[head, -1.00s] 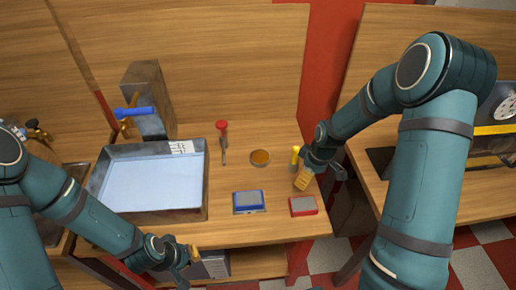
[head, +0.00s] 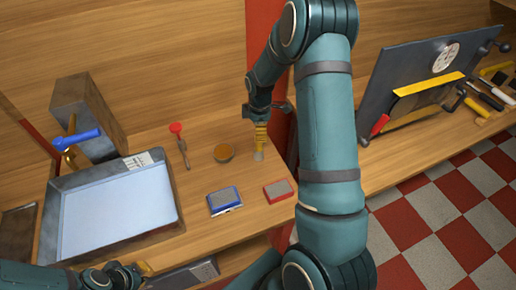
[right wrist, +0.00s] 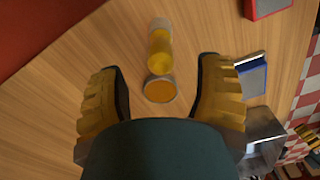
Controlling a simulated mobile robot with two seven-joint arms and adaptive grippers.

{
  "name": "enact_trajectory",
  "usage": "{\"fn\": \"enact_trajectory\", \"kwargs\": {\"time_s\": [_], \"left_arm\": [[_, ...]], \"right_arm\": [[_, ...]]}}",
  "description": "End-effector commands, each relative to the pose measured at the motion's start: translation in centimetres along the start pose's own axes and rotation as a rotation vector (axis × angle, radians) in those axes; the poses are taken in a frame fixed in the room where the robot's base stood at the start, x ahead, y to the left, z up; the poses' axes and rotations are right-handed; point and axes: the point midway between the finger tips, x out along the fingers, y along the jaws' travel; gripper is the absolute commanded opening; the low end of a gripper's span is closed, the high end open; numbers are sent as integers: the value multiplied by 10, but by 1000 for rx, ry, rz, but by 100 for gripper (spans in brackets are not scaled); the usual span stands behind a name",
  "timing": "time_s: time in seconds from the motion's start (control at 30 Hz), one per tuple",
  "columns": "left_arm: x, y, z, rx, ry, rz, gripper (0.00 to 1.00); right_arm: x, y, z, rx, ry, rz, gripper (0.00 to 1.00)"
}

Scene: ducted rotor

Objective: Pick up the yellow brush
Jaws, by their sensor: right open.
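The yellow brush (right wrist: 160,47) appears in the right wrist view as a yellow, upright-looking cylinder with a pale end. In the head view, only its pale lower part (head: 258,155) shows clearly on the wooden table; my right gripper hides the rest. My right gripper (head: 261,142) is open, pointing down over the brush. In the right wrist view, its ribbed yellow fingers (right wrist: 160,68) stand wide apart, with the brush between their lines and no visible contact. My left gripper (head: 138,274) is at the bottom left, partly cut off; its opening is unclear.
A round amber dish (head: 223,153) sits left of the brush. A blue box (head: 224,200) and red box (head: 278,189) lie nearer the front edge. A red-knobbed tool (head: 181,146) and a large tray (head: 178,207) are further left. A second bench (head: 400,150) stands right.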

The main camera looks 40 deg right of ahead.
Motion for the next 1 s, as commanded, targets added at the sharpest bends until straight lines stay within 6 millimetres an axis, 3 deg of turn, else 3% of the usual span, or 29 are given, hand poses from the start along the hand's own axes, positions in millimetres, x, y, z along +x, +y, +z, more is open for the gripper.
{"fn": "enact_trajectory", "kwargs": {"time_s": [0.23, 0.5, 0.83, 0.87, 1.0], "left_arm": [[0, 0, 0, 0, 0, 0, 0], [2, 0, 0, 0, 0, 0, 0], [2, 0, 0, 0, 0, 0, 0], [2, 0, 0, 0, 0, 0, 0], [2, 0, 0, 0, 0, 0, 0]], "right_arm": [[18, -1, 0, 0, -1, -2, 66], [54, 0, -2, 2, -1, 0, 66], [60, 0, -2, 2, 1, 1, 66], [60, 0, -2, 2, 1, 1, 61], [60, 0, -2, 1, 1, 1, 11]]}}
